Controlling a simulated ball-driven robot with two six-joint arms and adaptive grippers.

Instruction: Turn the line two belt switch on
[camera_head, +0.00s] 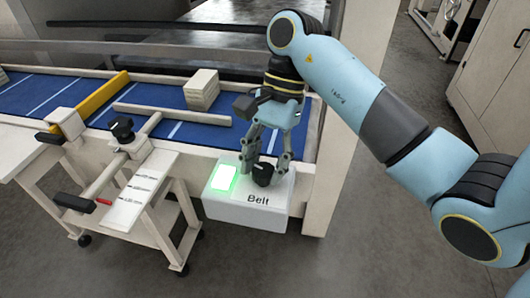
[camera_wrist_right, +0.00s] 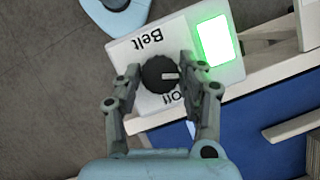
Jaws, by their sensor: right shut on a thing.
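A white switch box (camera_head: 245,207) marked "Belt" is fixed at the front corner of the conveyor. It carries a black rotary knob (camera_head: 263,174) and a square lamp (camera_head: 223,177) that glows green. My right gripper (camera_head: 264,166) points down at the box, shut on the knob. In the right wrist view, its fingers stand on either side of the knob (camera_wrist_right: 158,77), whose white mark points right, towards the lamp's side (camera_wrist_right: 216,40). A second label below the knob is partly hidden by a finger. No line number is legible. My left gripper is out of view.
A conveyor with a blue belt (camera_head: 50,93) runs behind the box, with a stack of pale boards (camera_head: 201,88) on it. A yellow bar (camera_head: 104,94) crosses the belt. A wheeled cart (camera_head: 148,188) with black-handled parts stands left of the box. Floor in front is clear.

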